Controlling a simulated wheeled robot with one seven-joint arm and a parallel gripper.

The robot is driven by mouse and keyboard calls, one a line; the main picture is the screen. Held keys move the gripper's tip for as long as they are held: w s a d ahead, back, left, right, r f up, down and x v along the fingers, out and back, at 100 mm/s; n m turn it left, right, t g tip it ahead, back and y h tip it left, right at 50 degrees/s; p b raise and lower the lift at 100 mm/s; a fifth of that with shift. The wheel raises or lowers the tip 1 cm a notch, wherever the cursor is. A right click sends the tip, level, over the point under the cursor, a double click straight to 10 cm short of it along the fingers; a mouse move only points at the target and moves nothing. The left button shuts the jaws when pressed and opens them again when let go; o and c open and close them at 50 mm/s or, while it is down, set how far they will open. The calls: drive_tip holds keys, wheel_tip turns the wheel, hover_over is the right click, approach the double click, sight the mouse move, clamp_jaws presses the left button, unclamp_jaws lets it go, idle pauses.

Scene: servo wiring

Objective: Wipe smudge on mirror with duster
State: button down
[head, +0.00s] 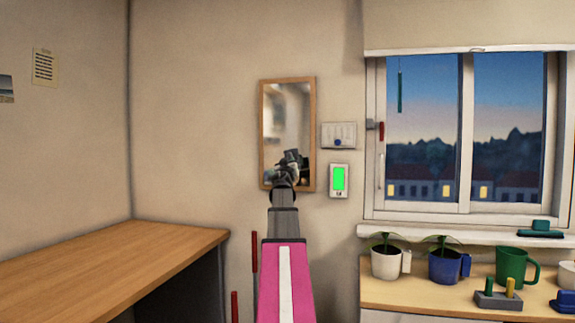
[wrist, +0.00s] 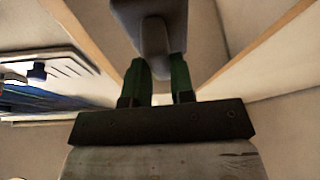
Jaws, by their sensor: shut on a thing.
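The mirror (head: 272,112) hangs on the wall in a wooden frame, left of the window. In the wrist view its glass (wrist: 210,45) shows between two wooden frame edges. My gripper (wrist: 160,85) has dark green fingers shut on a grey piece, which I take to be the duster (wrist: 152,35). In the head view my gripper (head: 291,160) is in front of the lower part of the mirror and hides some of it. I cannot tell whether the duster touches the glass. Pale blurred patches show on the mirror, but I cannot tell smudge from reflection.
A wooden desk (head: 120,262) stands at left. Plant pots and a green mug (head: 510,265) stand on the right counter.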

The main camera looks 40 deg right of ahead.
drive_tip(key=w+a, duration=0.2)
drive_tip(key=w, duration=0.1)
drive_tip(key=w+a, duration=0.3)
drive_tip(key=shift+a, duration=0.15)
idle(0.7)
drive_tip(key=shift+s+a, duration=0.95)
drive_tip(key=shift+a, duration=0.2)
drive_tip(key=shift+s+a, duration=0.95)
drive_tip(key=shift+a, duration=0.2)
drive_tip(key=shift+s, duration=0.1)
drive_tip(key=shift+s+a, duration=0.85)
drive_tip(key=shift+a, duration=0.25)
